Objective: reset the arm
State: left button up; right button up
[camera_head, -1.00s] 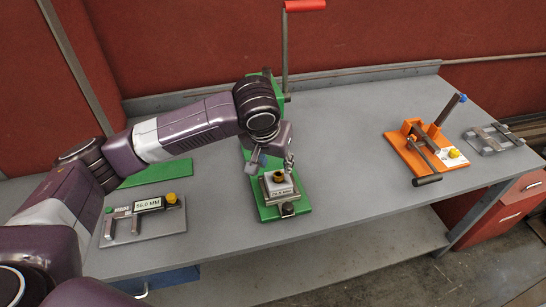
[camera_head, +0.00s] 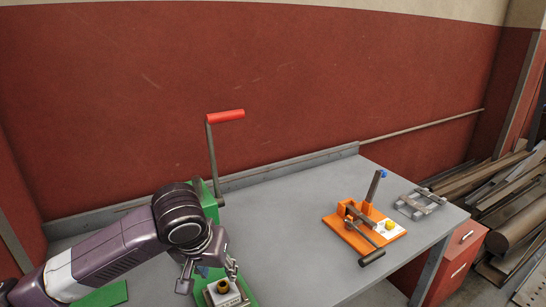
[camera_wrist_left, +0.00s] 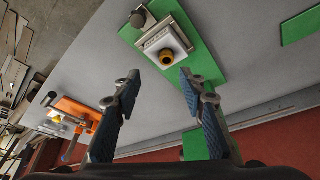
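My left arm comes in from the left in the head view. Its gripper (camera_head: 208,272) hangs just above a green press with a red-handled lever (camera_head: 226,116). In the left wrist view the two blue-padded fingers of the gripper (camera_wrist_left: 158,97) stand wide apart with nothing between them. Beyond the fingertips is the green press base (camera_wrist_left: 198,62), which bears a pale block with a yellow-and-dark round piece (camera_wrist_left: 167,57). The same round piece (camera_head: 222,286) shows at the bottom of the head view, below the gripper and apart from it. My right gripper is in neither view.
An orange fixture (camera_head: 352,215) with a dark handle stands on the grey table (camera_head: 290,230). A grey metal fixture (camera_head: 420,203) is near the table's right end. A red wall (camera_head: 270,70) closes the back. Metal stock (camera_head: 505,205) lies at the right. Table between press and orange fixture is clear.

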pick_arm(q)
jog(key=s+d+f+m+h, duration=0.3)
jog(key=s+d+f, duration=0.5)
jog(key=s+f, duration=0.3)
jog(key=s+a+f+n+g+y, duration=0.1)
jog(key=s+a+f+y, duration=0.1)
jog(key=s+a+f, duration=0.5)
jog(key=s+a+f+y, duration=0.1)
jog(key=s+a+f, duration=0.2)
jog(key=s+a, duration=0.35)
jog(key=s+d+f+g, duration=0.1)
jog(key=s+f, duration=0.1)
jog(key=f, duration=1.2)
jog(key=s+f, duration=0.2)
jog(key=f, duration=1.2)
jog(key=s+a+f+g+b, duration=0.1)
jog(key=s+a+f, duration=0.1)
jog(key=s+f, duration=1.3)
jog(key=shift+s+a+f+g, duration=0.3)
jog(key=shift+s+a+f, duration=0.1)
jog(key=shift+s, duration=0.35)
